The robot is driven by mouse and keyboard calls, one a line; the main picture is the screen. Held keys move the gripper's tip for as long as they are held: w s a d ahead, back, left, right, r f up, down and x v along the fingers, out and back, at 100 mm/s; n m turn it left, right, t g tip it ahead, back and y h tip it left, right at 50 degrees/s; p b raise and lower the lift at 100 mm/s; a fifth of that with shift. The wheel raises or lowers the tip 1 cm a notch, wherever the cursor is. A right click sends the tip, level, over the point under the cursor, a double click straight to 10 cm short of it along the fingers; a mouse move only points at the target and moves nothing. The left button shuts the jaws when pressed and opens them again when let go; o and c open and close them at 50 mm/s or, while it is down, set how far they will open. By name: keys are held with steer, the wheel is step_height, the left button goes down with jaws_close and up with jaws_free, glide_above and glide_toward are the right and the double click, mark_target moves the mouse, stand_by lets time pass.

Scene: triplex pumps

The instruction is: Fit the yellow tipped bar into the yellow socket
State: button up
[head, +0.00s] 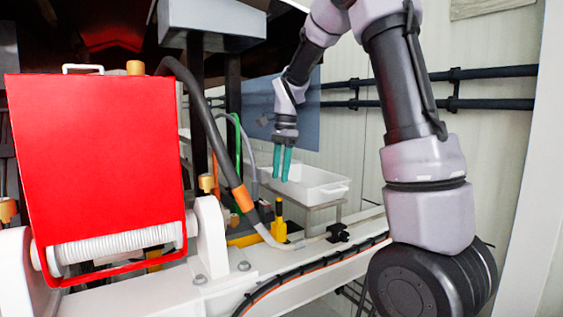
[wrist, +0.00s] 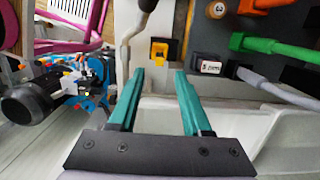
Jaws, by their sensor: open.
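My gripper (head: 282,172) hangs with its teal fingers pointing down, in front of a white tray. In the wrist view its two fingers (wrist: 159,78) are apart with nothing between them. A small yellow block with a dark centre (wrist: 159,50) lies beyond the fingertips; it looks like the yellow socket, but I cannot be sure. I cannot tell whether that piece sits in a socket.
A large red panel (head: 95,150) stands at the left. A dark hose with an orange band (head: 242,197) runs down near the gripper. The white tray (head: 325,188) is behind the gripper. A green handle (wrist: 265,46) and a block marked 3 mm (wrist: 208,65) are at the right.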

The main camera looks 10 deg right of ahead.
steer(key=s+d+r+n+t+y, duration=0.1)
steer(key=s+d+r+n+t, duration=0.3)
steer(key=s+r, duration=0.65)
steer(key=s+d+f+n+t, duration=0.1)
steer(key=s+n+t, duration=0.2)
steer(key=s, duration=0.9)
steer(key=n, duration=0.3)
steer(key=shift+t, duration=0.3)
